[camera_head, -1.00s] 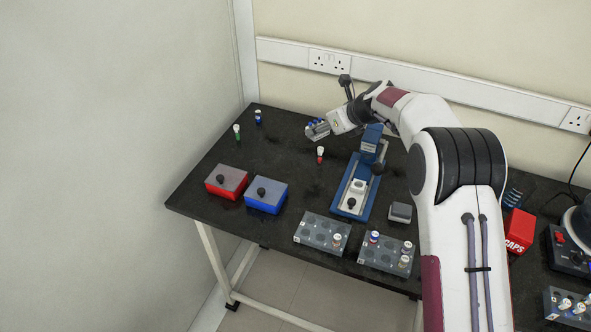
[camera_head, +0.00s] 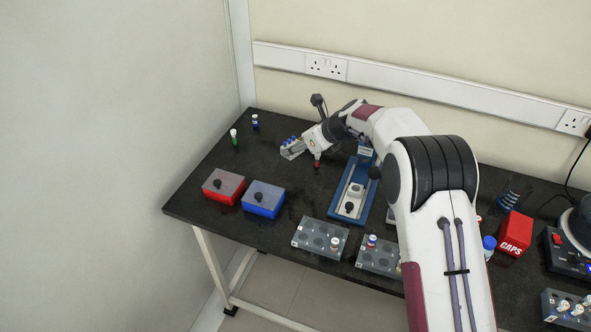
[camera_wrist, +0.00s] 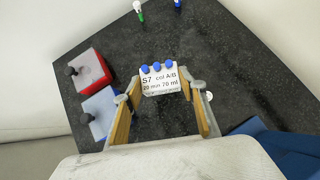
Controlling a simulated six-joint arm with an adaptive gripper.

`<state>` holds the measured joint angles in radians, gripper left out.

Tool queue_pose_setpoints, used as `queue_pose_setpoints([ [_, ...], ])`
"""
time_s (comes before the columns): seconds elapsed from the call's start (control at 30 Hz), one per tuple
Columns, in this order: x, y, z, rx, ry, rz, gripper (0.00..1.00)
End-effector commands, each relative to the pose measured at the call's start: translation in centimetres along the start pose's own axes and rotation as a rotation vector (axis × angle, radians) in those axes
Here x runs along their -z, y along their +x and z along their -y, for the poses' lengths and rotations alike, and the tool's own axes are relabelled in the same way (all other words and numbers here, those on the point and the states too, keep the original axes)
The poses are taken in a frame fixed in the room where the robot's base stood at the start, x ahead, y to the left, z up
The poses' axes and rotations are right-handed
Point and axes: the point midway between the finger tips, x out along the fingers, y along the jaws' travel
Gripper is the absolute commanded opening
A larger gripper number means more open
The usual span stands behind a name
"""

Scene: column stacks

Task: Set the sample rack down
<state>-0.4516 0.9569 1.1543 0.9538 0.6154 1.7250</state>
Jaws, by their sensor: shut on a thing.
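The sample rack (camera_head: 291,152) is a small pale grey block with several blue-capped tubes along its top. In the wrist view, the rack (camera_wrist: 160,82) faces me with a white label reading "S7 col A/B 20 min 70 ml". My gripper (camera_head: 302,145) is shut on the rack, with one finger at each side. In the wrist view, my gripper (camera_wrist: 165,92) shows its two tan-padded fingers. The rack is over the back-left part of the dark bench (camera_head: 205,190). I cannot tell whether its base touches the bench.
A red-banded vial (camera_head: 317,161) stands close right of the rack. Green (camera_head: 234,137) and blue (camera_head: 255,121) vials stand to the left. Red (camera_head: 224,186) and blue (camera_head: 264,199) lidded boxes lie in front. A blue stand (camera_head: 352,190) is to the right. Bare bench lies between the vials and boxes.

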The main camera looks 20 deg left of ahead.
Motion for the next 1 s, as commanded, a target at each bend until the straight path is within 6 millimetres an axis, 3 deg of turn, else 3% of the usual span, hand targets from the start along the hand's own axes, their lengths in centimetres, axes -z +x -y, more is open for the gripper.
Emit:
queue_pose_setpoints([
  [0.3, 3.0, 2.9, 0.0, -0.001, 0.001, -0.002, 0.19],
  [0.77, 3.5, 3.5, 0.0, 0.0, 0.0, 0.0, 0.19],
  [1.0, 4.8, 4.8, 0.0, 0.0, 0.002, -0.002, 0.19],
])
